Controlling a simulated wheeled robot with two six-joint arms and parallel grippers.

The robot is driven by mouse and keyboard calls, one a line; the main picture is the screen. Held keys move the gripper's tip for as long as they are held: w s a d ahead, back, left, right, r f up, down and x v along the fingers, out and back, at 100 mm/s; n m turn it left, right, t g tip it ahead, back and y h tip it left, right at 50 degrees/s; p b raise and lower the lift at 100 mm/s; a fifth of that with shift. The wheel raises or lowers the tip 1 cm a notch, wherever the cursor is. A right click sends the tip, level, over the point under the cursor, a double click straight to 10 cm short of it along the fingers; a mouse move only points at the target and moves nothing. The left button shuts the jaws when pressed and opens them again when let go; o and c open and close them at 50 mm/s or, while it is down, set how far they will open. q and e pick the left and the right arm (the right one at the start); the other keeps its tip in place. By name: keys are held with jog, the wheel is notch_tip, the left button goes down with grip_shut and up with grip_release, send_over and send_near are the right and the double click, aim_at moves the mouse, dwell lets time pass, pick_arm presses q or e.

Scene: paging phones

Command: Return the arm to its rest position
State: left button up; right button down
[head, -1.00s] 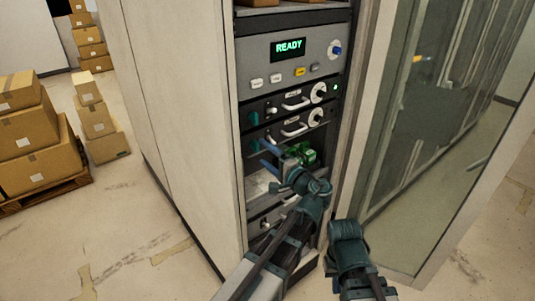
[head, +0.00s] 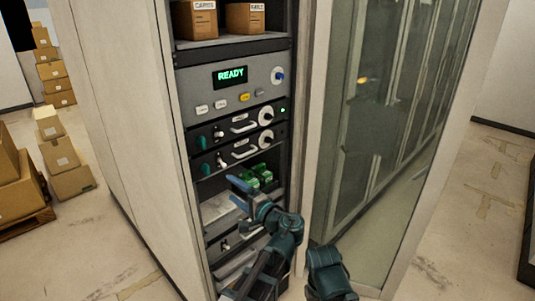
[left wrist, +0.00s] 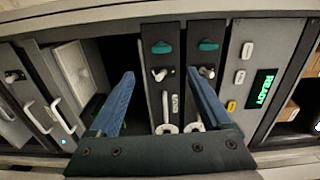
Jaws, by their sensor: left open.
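My left gripper (head: 238,186) is open and empty in front of the equipment rack, level with an open bay below the two black modules. In the left wrist view its two blue fingers (left wrist: 161,74) stand wide apart with nothing held between them. The rack appears sideways there, with the modules' green and white knobs beyond the fingers. My left arm reaches up from the bottom of the head view. A link of my right arm (head: 328,273) shows at the bottom; its gripper is out of view.
The grey panel (head: 258,78) has a lit READY display (head: 230,76). The upper black module (head: 212,135) sits below it. Green parts (head: 264,172) stand in the bay. Boxes (head: 195,20) sit on the top shelf. A glass door (head: 378,150) stands open at right. Stacked cartons (head: 67,165) are at left.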

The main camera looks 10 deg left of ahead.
pick_arm(q)
jog(key=s+d+f+n+g+h, duration=0.2)
jog(key=s+d+f+g+h, duration=0.25)
jog(key=s+f, duration=0.4)
jog(key=s+d+f+n+g+h, duration=0.1)
jog(key=s+d+f+g+h, duration=0.4)
jog(key=f, duration=0.6)
jog(key=s+d+f+g+h, duration=0.1)
jog(key=s+d+f+h, duration=0.1)
jog(key=s+d+h, duration=0.2)
jog(key=s+d, duration=0.2)
jog(key=s, duration=0.1)
jog(key=shift+s+d, duration=0.25)
jog(key=shift+d, duration=0.05)
jog(key=shift+f, duration=0.1)
